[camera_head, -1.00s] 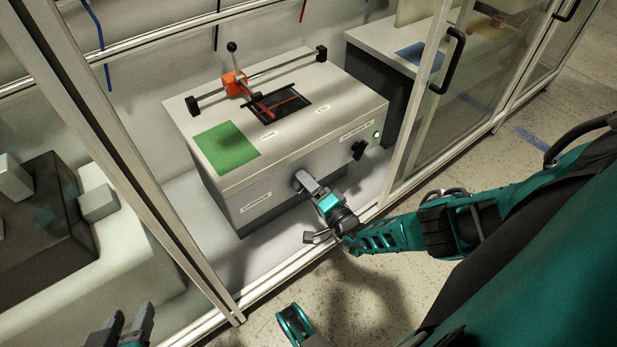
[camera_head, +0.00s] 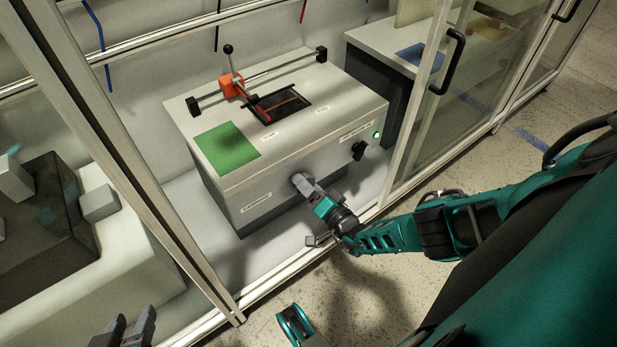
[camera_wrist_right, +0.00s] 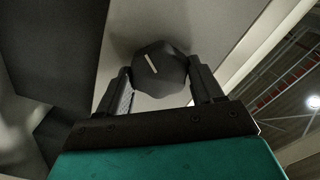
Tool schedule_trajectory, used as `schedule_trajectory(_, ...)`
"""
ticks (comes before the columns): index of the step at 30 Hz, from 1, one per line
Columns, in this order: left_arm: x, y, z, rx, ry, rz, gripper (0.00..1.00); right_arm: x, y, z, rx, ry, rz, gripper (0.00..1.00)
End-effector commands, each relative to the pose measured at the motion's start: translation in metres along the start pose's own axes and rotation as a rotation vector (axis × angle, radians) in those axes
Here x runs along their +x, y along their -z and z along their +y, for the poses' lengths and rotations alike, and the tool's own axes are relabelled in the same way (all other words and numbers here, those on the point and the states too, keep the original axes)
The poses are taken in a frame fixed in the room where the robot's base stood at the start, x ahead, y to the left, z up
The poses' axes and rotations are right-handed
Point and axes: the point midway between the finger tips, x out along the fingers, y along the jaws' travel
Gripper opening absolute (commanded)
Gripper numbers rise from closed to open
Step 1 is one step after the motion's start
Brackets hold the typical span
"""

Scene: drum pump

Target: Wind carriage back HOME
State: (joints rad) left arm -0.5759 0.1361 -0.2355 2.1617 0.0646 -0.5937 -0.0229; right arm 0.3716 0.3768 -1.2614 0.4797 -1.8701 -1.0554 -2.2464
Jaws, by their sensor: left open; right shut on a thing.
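The orange carriage (camera_head: 231,85) sits on a rail (camera_head: 275,73) across the top of the grey machine (camera_head: 240,192). A lever with a black ball (camera_head: 229,49) rises from it, and a red arm reaches over a dark tray (camera_head: 283,103). My right gripper (camera_head: 301,181) is at the machine's front face. In the head view the gripper hides this knob. My left gripper (camera_head: 134,330) is open and empty at the bottom left.
A green pad (camera_head: 226,148) lies on the machine's left top. A second black knob (camera_head: 358,150) and a lit green lamp (camera_head: 376,135) are on the front right. Enclosure posts (camera_head: 421,92) and a glass door with a black handle (camera_head: 448,60) flank the opening.

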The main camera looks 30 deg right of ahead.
Motion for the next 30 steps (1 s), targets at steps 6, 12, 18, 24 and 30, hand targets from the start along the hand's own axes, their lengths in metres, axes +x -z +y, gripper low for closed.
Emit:
schedule_trajectory(6,0.001,0.002,-0.001,0.002,0.001,0.004,0.43,-0.001,0.0,0.001,0.0,-0.001,0.0,0.74)
schedule_trajectory(12,0.001,0.003,-0.001,0.003,0.001,0.006,0.43,0.0,0.0,0.0,0.001,-0.001,0.0,0.92)
schedule_trajectory(18,0.001,0.003,-0.001,0.003,0.001,0.006,0.43,0.0,0.0,0.0,0.002,0.0,0.0,0.92)
schedule_trajectory(24,-0.003,0.011,-0.001,0.003,0.002,0.01,0.43,-0.017,0.001,-0.002,0.003,-0.001,-0.001,0.92)
schedule_trajectory(30,-0.009,0.017,-0.003,0.004,0.011,0.012,0.43,-0.06,0.002,-0.002,0.002,-0.004,-0.003,0.92)
